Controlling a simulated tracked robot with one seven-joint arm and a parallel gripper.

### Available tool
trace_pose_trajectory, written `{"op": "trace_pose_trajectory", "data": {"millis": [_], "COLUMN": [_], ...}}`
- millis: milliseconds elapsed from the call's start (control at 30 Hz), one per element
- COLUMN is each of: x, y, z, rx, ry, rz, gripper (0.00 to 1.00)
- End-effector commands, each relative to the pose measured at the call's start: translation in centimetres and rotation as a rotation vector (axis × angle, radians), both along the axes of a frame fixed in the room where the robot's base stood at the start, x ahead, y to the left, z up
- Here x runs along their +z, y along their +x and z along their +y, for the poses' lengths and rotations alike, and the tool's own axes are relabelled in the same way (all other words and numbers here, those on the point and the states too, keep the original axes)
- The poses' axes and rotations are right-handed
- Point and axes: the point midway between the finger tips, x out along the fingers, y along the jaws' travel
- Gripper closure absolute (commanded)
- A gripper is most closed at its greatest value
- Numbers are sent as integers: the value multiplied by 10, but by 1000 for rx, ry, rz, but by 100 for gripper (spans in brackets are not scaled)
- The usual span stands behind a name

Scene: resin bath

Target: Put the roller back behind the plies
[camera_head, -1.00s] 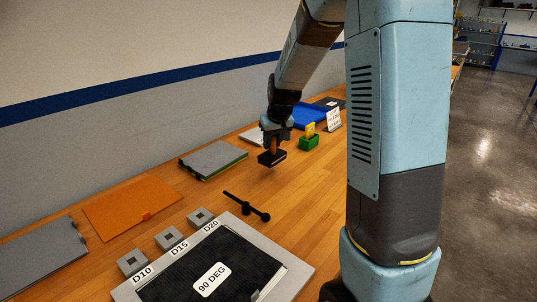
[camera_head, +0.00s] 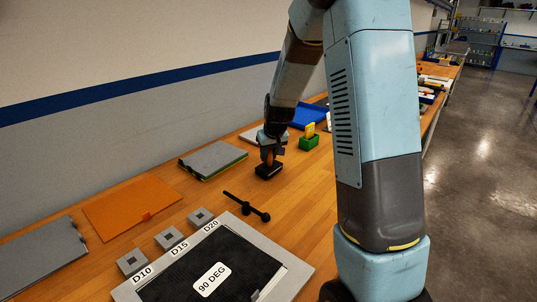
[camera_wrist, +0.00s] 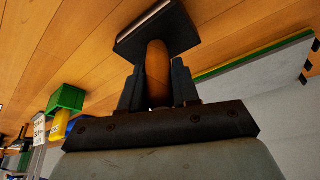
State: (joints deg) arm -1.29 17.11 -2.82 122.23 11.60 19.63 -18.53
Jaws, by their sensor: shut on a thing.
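My gripper (camera_head: 270,153) is shut on the brown upright handle (camera_wrist: 157,75) of a tool with a dark rectangular block (camera_wrist: 160,30) at its end. In the head view this dark block (camera_head: 268,171) is low at the wooden bench; I cannot tell whether it touches. A black T-shaped tool (camera_head: 247,206), which looks like the roller, lies on the bench just behind a grey-framed tray (camera_head: 296,270). Black plies (camera_head: 240,262) marked 90 DEG lie in that tray. The T-shaped tool is apart from my gripper, nearer the camera.
Three grey square blocks (camera_head: 166,238) stand along the tray's edge, by labels D10, D15 and D20. An orange sheet (camera_head: 130,207) and a grey slab (camera_head: 213,158) lie to the left. A green box (camera_head: 309,142) and a blue tray (camera_head: 312,115) stand farther back.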

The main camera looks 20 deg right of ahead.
Motion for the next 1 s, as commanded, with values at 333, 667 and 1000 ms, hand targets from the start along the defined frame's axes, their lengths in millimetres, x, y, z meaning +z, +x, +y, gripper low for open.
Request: {"op": "trace_pose_trajectory", "data": {"millis": [333, 667, 1000], "x": [-1, 6, 54], "y": [0, -2, -20], "z": [0, 1, -1], "rx": [0, 2, 3], "ry": [0, 0, 0], "rz": [1, 0, -3], "gripper": [44, 44, 44]}}
